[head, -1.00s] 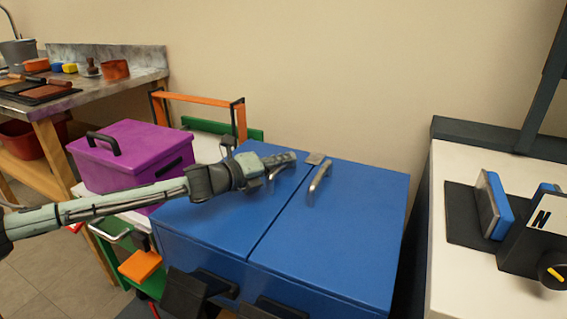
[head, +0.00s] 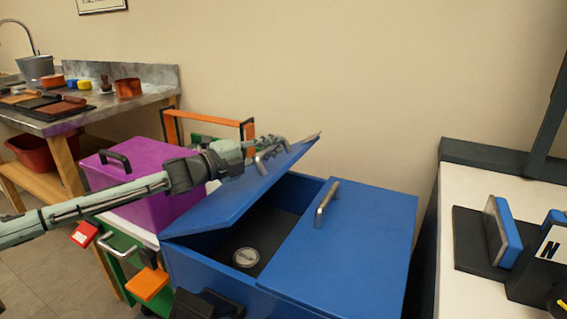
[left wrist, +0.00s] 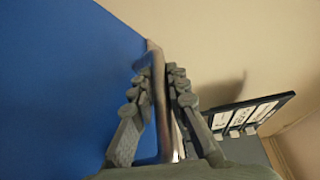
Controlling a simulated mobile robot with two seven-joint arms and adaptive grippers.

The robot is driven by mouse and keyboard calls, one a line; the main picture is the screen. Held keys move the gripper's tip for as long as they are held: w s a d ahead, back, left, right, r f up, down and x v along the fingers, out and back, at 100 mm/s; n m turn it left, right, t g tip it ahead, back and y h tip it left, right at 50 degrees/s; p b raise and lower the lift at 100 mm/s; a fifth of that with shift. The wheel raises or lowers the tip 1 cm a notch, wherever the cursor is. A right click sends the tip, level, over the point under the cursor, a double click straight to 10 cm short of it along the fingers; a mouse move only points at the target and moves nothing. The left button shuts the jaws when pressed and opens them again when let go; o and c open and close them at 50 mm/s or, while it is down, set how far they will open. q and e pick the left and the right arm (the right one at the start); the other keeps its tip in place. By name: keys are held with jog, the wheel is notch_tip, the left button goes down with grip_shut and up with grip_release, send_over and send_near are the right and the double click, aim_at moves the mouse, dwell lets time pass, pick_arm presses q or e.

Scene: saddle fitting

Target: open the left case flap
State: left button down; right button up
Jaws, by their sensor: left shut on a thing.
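The blue case (head: 345,245) has two top flaps. The left case flap (head: 240,195) is tilted up partway, its right edge raised and its left edge low. My left gripper (head: 265,150) is shut on the metal handle of this flap. In the left wrist view the flap (left wrist: 65,80) fills the left side, and the handle (left wrist: 160,105) runs between the two fingers of my gripper (left wrist: 162,90). The right flap (head: 365,225) lies flat and closed, with its own metal handle (head: 326,203). My right gripper is not in view.
A round silvery disc (head: 246,257) lies inside the case on the dark floor. A purple box (head: 140,180) stands left of the case, close to my left arm. A white-topped bench (head: 455,220) with a black-and-blue device stands on the right. A workbench (head: 100,115) with tools is at the back left.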

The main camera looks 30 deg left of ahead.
pick_arm(q)
jog(key=a+r+n+t+p, duration=0.1)
jog(key=a+r+n+t, duration=0.1)
jog(key=a+n, duration=0.3)
jog(key=a+r+n+t+p, duration=0.1)
jog(key=a+r+n, duration=0.2)
jog(key=a, duration=0.6)
jog(key=shift+s+a+r+n+t+y+p, duration=0.35)
jog(key=shift+s+r+n+t+y+p, duration=0.05)
jog(key=shift+n, duration=0.5)
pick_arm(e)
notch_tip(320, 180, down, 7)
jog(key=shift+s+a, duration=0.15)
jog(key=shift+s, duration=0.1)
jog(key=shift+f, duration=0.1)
pick_arm(q)
jog(key=c, duration=1.5)
grip_release()
jog(key=shift+f, duration=0.1)
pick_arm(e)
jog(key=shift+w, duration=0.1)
